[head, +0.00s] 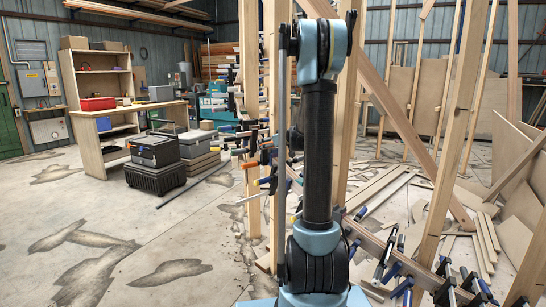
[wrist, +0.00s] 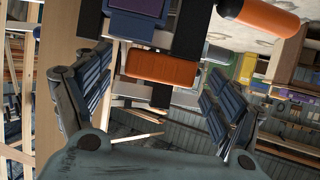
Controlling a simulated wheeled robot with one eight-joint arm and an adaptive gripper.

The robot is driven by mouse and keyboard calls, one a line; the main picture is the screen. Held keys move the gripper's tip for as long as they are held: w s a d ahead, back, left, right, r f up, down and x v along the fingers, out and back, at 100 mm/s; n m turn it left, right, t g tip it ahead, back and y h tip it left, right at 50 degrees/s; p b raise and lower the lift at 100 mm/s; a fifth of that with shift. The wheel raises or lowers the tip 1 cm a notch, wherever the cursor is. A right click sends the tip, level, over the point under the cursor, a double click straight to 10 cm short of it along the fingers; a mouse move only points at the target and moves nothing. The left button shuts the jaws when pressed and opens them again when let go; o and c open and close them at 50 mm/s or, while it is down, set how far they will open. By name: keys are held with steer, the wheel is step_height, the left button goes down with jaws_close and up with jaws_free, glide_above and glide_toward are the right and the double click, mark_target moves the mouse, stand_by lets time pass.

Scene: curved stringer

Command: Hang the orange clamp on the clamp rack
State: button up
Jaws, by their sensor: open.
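In the wrist view an orange clamp handle (wrist: 160,67) lies between the two spread fingers of my gripper (wrist: 160,60). The gripper is open, and I cannot tell whether either finger touches the handle. A second orange handle (wrist: 268,18) shows at the upper right, outside the fingers. I cannot tell which handle belongs to the task's clamp. In the head view an orange handle (head: 250,163) shows among several clamps on the wooden posts (head: 251,120), which look like the clamp rack. My arm hides the gripper and part of the rack there.
A wooden upright (wrist: 62,45) stands close to the left finger in the wrist view. In the head view, several clamps (head: 398,275) sit on a beam at the lower right. Black cases (head: 157,178) and a workbench (head: 97,150) stand left. The left foreground floor is clear.

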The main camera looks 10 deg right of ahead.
steer(key=shift+w+a+f, duration=0.15)
steer(key=shift+w, duration=0.15)
steer(key=c, duration=1.8)
steer(key=shift+o, duration=0.2)
steer(key=f+v, duration=0.1)
steer(key=v, duration=0.8)
steer(key=s+f+v, duration=0.1)
steer(key=f+v, duration=0.1)
steer(key=v, duration=0.7)
steer(key=shift+s+d+f, duration=0.15)
steer(key=shift+d+f, duration=0.15)
steer(key=shift+d, duration=0.1)
